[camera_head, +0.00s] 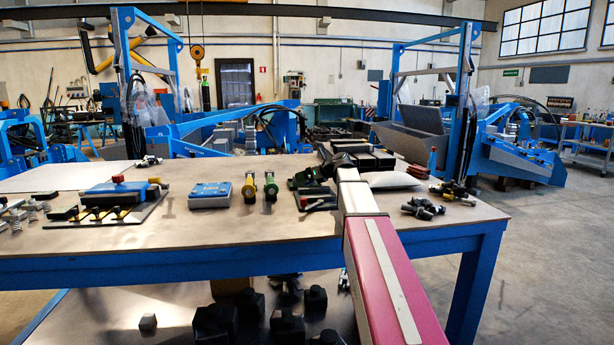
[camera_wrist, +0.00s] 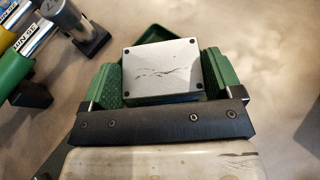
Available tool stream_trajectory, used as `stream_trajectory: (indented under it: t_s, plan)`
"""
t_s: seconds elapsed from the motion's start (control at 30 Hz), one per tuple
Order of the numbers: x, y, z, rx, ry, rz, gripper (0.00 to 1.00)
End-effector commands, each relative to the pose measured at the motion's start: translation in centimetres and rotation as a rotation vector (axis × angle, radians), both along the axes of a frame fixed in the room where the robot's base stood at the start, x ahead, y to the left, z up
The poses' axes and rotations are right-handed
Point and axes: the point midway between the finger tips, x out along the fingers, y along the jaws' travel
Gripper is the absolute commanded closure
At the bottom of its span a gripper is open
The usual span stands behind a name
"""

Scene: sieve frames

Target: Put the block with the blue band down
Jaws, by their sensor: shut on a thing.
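In the wrist view, my gripper (camera_wrist: 160,80) is shut on a block (camera_wrist: 162,66) between its two green pads. The block's visible face is plain silver-grey, with small dark dots at its corners and dark scratch marks. No blue band shows on this face, and its sides are mostly hidden. Dark green edges (camera_wrist: 168,34) show just beyond the block; I cannot tell whether it touches them. In the head view, my gripper (camera_head: 309,178) is low over the right part of the workbench (camera_head: 225,235), and the block cannot be made out there.
A yellow-ended cylinder (camera_head: 250,187) and a green-ended one (camera_head: 270,187) stand left of my gripper. Further left are a blue-topped box (camera_head: 210,194) and a board with blue and yellow parts (camera_head: 110,200). Dark bolts (camera_head: 423,208) lie to the right. The bench's front strip is clear.

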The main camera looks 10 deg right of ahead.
Motion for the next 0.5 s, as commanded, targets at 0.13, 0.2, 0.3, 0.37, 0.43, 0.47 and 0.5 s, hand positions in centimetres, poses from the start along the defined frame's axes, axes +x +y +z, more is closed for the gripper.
stream_trajectory:
  t_s: [0.13,0.2,0.3,0.37,0.43,0.47,0.5]
  plan:
    - [0.00,0.00,-0.15,0.000,0.000,0.000,0.00]
    - [0.00,0.00,-0.15,0.000,0.000,0.000,0.00]
    - [0.00,0.00,-0.14,0.000,0.000,0.000,0.00]
    - [0.01,0.01,-0.06,0.000,0.000,0.000,0.00]
    - [-0.15,-0.13,0.15,0.000,0.000,0.000,0.00]
    - [-0.35,-0.31,0.23,0.000,0.000,-0.001,0.00]
    - [-0.66,-0.61,0.39,0.000,0.000,-0.001,0.00]
